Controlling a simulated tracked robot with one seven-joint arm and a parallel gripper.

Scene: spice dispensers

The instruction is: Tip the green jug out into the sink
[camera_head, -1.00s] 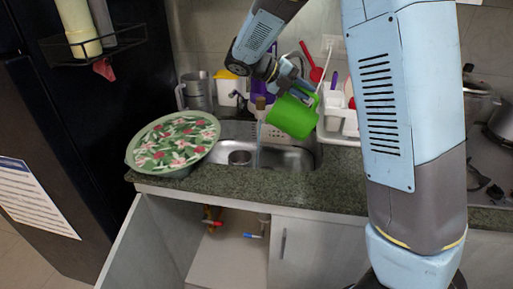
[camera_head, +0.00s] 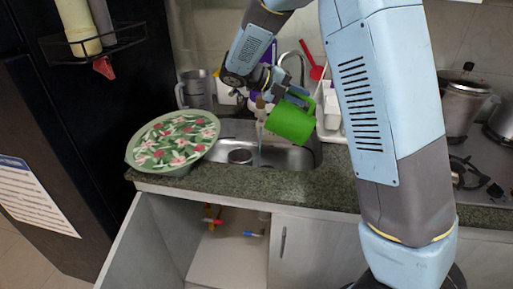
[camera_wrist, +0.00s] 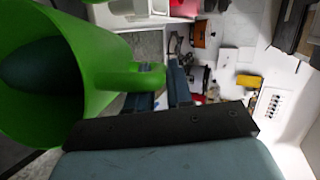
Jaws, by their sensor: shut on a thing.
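The green jug (camera_head: 291,122) hangs tilted above the steel sink (camera_head: 285,157), clear of its floor. My gripper (camera_head: 285,97) is shut on the jug's handle, at its upper side. In the wrist view the jug (camera_wrist: 105,75) fills the left, with its open mouth facing left and a dark area inside; I cannot tell whether that is liquid or shadow. The fingers (camera_wrist: 172,90) are around the handle (camera_wrist: 135,77). A thin pale vertical streak shows over the sink, left of the jug; I cannot tell whether it is liquid.
A flowered green tray (camera_head: 175,142) lies on the counter left of the sink. A grey jug (camera_head: 195,88) stands behind it. White holders with utensils (camera_head: 331,105) stand behind right of the sink. Pots (camera_head: 466,106) stand at the right. A cupboard door below is open.

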